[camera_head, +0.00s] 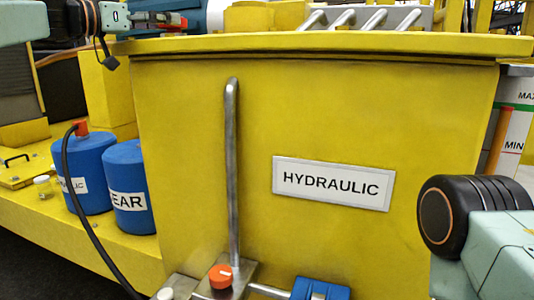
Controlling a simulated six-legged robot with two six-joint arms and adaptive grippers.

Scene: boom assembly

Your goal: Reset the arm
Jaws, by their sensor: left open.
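My left gripper (165,20) is at the upper left, at the end of my pale green arm coming in from the left. It is open, with nothing visible between its fingers, near the back left part of the yellow tank's top edge. Part of my right arm (480,225), with a round black joint, shows at the lower right in front of the tank. My right gripper is outside the view.
A yellow tank (190,120) labelled HYDRAULIC fills the middle. A metal bar (232,170) stands upright before it, above a red knob (220,275). Two blue containers (90,170) stand at left. A MAX/MIN gauge (510,125) is at right. Metal rods (365,18) lie behind the tank's top edge.

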